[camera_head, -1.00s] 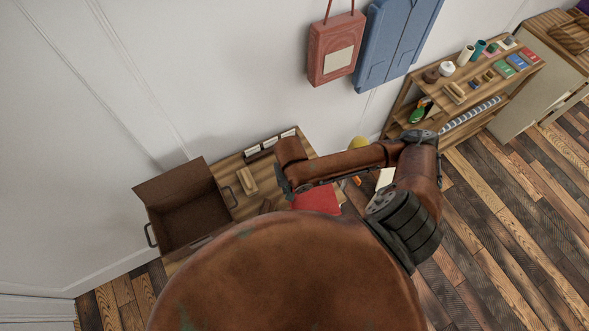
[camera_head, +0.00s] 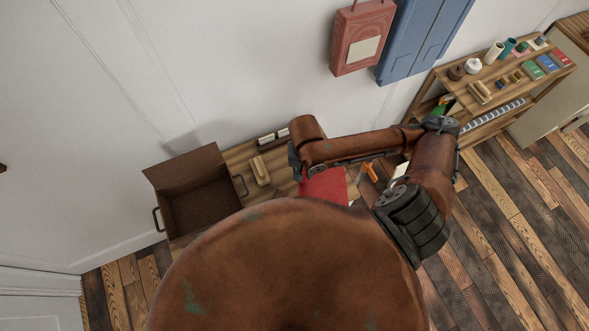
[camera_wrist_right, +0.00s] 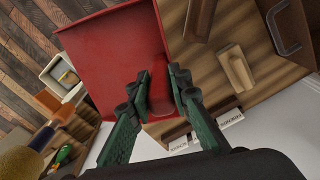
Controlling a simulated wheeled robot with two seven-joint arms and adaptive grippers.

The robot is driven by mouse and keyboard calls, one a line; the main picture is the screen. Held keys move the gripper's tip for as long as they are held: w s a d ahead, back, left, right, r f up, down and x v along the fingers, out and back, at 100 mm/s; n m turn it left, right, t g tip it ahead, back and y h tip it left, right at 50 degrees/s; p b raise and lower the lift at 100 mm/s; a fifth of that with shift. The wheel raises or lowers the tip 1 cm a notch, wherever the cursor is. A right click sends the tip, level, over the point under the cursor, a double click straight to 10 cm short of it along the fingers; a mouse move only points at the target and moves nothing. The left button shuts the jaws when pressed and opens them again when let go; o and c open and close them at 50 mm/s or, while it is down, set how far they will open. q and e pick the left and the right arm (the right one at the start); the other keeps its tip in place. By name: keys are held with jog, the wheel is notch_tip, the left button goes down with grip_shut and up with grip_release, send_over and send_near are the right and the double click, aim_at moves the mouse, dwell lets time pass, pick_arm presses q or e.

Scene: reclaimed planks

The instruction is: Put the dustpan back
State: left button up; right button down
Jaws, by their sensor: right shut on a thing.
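The red dustpan (camera_head: 325,186) is in my right gripper, which shows in the head view (camera_head: 296,172) above the wooden bench top. In the right wrist view, the fingers (camera_wrist_right: 160,88) are closed on the handle of the dustpan (camera_wrist_right: 108,48), with the wide pan stretching away from them. Whether the pan touches the bench below cannot be told. My left gripper is not in view.
An open brown box (camera_head: 200,200) stands at the bench's left end. A pale wooden block-like piece (camera_head: 260,171) lies beside it, with small labels (camera_head: 266,139) behind. Red (camera_head: 362,38) and blue (camera_head: 425,38) wall cases hang above. A shelf (camera_head: 490,95) stands right.

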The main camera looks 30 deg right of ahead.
jog(key=w+b, duration=0.1)
jog(key=w+f+b, duration=0.1)
jog(key=b, duration=0.1)
jog(key=w+f+b, duration=0.1)
jog(key=b, duration=0.1)
jog(key=shift+w+d, duration=0.2)
jog(key=shift+d, duration=0.15)
jog(key=w+f+b, duration=0.1)
jog(key=w+f, duration=0.3)
jog(key=f, duration=0.4)
jog(key=shift+w+d+f, duration=0.15)
jog(key=shift+w+d, duration=0.2)
jog(key=c, duration=1.8)
grip_release()
jog(key=shift+f, duration=0.15)
jog(key=shift+o, duration=0.2)
notch_tip(320, 180, up, 12)
jog(key=p, duration=0.1)
jog(key=shift+p, duration=0.35)
jog(key=shift+a, duration=0.1)
